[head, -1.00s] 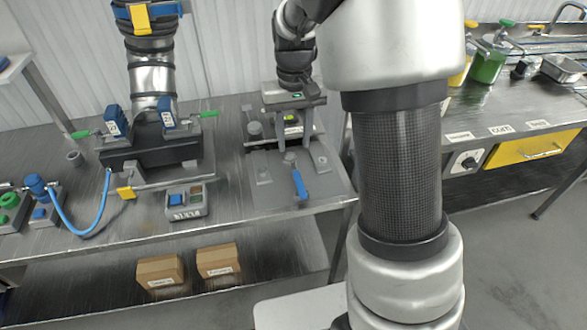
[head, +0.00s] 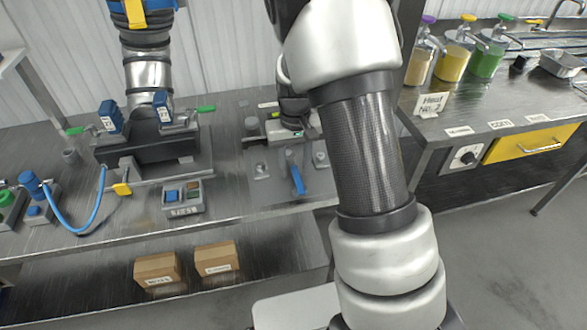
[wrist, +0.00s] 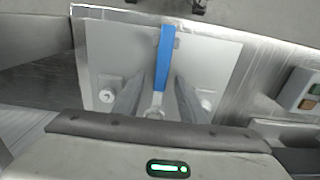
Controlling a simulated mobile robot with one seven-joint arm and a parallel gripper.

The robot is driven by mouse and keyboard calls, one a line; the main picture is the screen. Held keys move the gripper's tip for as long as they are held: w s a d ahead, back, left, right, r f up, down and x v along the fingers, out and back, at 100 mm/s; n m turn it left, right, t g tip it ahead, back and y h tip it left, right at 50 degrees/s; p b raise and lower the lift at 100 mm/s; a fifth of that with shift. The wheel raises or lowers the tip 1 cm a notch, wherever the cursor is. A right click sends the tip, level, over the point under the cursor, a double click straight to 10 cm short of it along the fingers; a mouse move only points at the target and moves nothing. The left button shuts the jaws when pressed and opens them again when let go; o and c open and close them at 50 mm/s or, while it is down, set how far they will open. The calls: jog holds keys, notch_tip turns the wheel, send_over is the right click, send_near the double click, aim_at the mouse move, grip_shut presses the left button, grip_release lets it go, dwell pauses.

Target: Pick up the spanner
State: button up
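The spanner (head: 297,181) has a blue handle and lies on a pale grey plate (head: 262,190) on the left bench, its handle pointing toward the bench's front edge. In the wrist view the spanner (wrist: 165,58) runs down the middle of the plate (wrist: 215,55), its metal end low in the picture. My gripper (wrist: 159,82) is open, with one finger to either side of the spanner. Both fingers appear apart from it; their height above the plate is hard to judge. In the head view my arm and wrist hide part of the gripper.
Pump jars (head: 487,62) and a yellow drawer (head: 530,145) are on the right bench. Cardboard boxes (head: 157,270) sit on the lower shelf.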

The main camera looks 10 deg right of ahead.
grip_shut()
jog(key=shift+r, duration=0.2)
